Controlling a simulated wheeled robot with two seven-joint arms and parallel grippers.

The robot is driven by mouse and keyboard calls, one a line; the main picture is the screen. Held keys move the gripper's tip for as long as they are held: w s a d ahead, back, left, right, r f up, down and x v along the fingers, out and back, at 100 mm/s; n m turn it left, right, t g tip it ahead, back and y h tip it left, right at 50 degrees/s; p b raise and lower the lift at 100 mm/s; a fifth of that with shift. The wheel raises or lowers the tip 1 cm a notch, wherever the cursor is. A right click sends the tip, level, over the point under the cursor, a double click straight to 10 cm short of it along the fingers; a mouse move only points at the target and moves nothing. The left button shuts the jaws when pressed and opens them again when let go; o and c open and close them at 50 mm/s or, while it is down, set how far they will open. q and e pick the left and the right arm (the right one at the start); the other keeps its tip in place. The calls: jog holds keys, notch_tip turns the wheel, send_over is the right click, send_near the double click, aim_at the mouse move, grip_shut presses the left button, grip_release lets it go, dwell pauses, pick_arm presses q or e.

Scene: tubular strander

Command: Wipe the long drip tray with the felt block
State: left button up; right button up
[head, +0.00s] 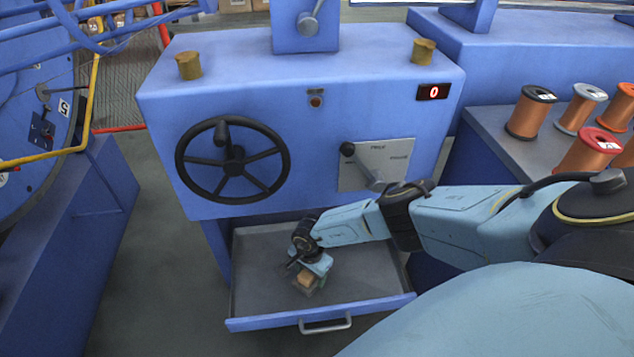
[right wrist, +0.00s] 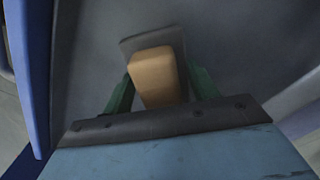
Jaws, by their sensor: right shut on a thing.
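The long drip tray (head: 365,262) is a grey, shallow drawer with a blue front and a metal handle, pulled out below the blue machine. My right gripper (head: 308,283) is down inside the tray, left of its middle and toward the front. It is shut on the tan felt block (head: 306,279). In the right wrist view the block (right wrist: 155,75) sits between the green fingers, with a dark grey plate at its far end. I cannot tell whether the block touches the tray floor. My left gripper is not in view.
The blue machine front (head: 300,130) with a black handwheel (head: 232,160) and a lever plate (head: 376,165) stands above the tray. Copper wire spools (head: 530,112) stand on a bench at right. A blue drum machine (head: 30,130) is at left. Floor (head: 155,260) is clear left of the tray.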

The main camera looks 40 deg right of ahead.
aim_at(294, 275)
jog(key=shift+w+a, duration=0.45)
jog(key=shift+a, duration=0.2)
jog(key=shift+w+a+f, duration=0.1)
jog(key=shift+w+a, duration=0.3)
jog(key=shift+a, duration=0.25)
jog(key=shift+w+a, duration=0.35)
jog(key=shift+a, duration=0.3)
notch_tip(294, 275, up, 6)
jog(key=p, duration=0.5)
jog(key=shift+p, duration=0.35)
notch_tip(294, 275, up, 3)
jog(key=p, duration=0.2)
jog(key=shift+p, duration=0.35)
